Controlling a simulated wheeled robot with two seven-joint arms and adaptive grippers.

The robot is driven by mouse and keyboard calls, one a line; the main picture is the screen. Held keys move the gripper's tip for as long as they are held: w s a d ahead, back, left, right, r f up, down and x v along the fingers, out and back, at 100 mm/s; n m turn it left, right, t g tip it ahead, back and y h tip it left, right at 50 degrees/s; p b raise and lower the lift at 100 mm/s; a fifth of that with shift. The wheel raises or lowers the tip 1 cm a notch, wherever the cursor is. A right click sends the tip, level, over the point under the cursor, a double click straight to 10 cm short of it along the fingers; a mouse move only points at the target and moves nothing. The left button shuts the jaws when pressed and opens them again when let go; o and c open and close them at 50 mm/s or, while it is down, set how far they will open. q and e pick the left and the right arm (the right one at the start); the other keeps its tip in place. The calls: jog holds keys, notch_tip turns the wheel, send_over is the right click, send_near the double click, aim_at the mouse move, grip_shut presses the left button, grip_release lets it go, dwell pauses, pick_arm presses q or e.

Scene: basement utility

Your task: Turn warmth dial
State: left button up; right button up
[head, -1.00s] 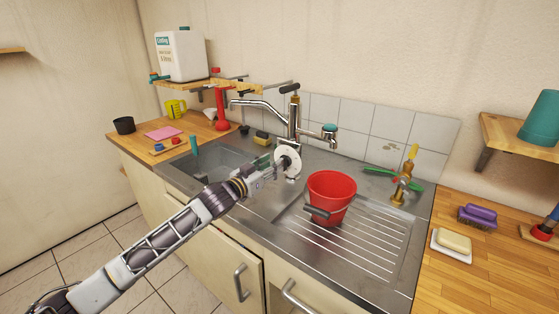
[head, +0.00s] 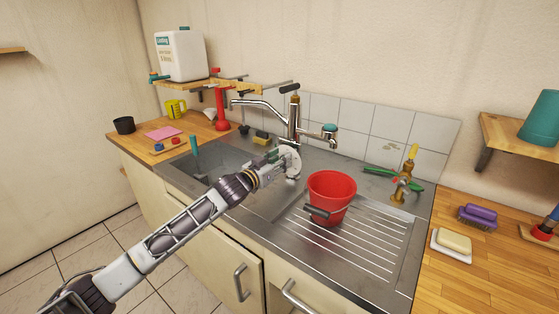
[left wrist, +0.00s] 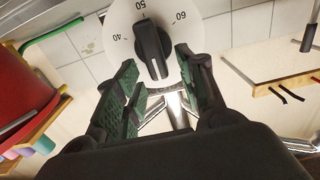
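The warmth dial (head: 292,160) is a white disc on the mixer tap above the sink. In the left wrist view it shows as a white plate (left wrist: 192,30) marked 40, 50 and 60, with a black bar-shaped knob (left wrist: 151,48) whose upper end lies near the 50. My left gripper (head: 272,163) is at the dial. In the left wrist view its green-padded fingers (left wrist: 156,66) are open, one on each side of the knob's lower end, with gaps visible. I cannot tell whether either finger touches it. My right gripper is not in view.
The tap (head: 294,118) has a long spout to the left, above the basin. A red bucket (head: 331,194) stands on the drainer, right of my gripper. A brass tap (head: 400,187) with a green hose stands farther right. A soap dish (head: 451,246) sits on the right counter.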

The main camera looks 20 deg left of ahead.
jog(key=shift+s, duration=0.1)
pick_arm(q)
jog(key=shift+c, duration=0.7)
grip_shut()
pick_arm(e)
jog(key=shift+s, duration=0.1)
